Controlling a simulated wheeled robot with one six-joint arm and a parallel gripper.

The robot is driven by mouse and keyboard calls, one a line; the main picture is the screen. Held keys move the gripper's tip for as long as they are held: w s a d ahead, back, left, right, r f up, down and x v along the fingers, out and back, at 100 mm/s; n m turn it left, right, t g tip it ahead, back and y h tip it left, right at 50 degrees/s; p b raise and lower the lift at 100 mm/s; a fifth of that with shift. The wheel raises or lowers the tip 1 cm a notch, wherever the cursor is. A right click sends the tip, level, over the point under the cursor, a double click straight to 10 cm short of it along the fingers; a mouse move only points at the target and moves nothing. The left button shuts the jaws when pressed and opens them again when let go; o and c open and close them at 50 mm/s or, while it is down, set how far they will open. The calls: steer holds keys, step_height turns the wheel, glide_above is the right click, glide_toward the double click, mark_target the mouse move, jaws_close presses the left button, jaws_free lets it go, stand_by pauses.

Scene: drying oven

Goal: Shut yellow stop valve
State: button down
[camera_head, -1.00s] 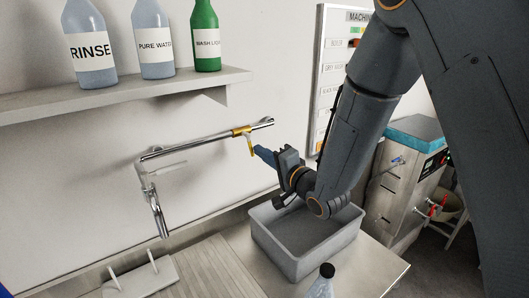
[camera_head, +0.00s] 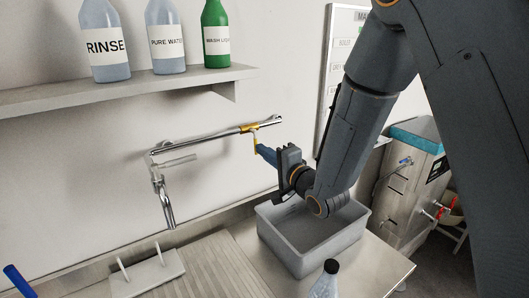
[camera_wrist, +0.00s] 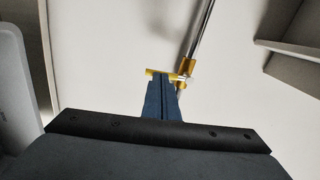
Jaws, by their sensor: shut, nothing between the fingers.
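The yellow stop valve (camera_head: 254,129) sits on the chrome wall pipe, near its right end. Its yellow handle hangs down from the pipe in the head view. In the wrist view the yellow valve (camera_wrist: 186,68) shows on the pipe, with its handle reaching left across the fingertips. My gripper (camera_head: 260,149) is shut with its blue fingers together and nothing between them. Its tips (camera_wrist: 162,76) are at the handle, touching or very close; I cannot tell which. The fingertips hide part of the handle's lower end.
A grey basin (camera_head: 312,240) stands on the counter below my gripper. A clear bottle with a dark cap (camera_head: 328,280) stands in front of it. A shelf (camera_head: 130,92) with several bottles is up at left. A chrome spout (camera_head: 163,203) hangs left of the valve.

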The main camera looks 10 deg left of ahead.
steer(key=w+d+b+v, duration=0.2)
steer(key=b+v, duration=0.3)
steer(key=v, duration=0.7)
steer(key=shift+s+d, duration=0.15)
steer(key=shift+d, duration=0.1)
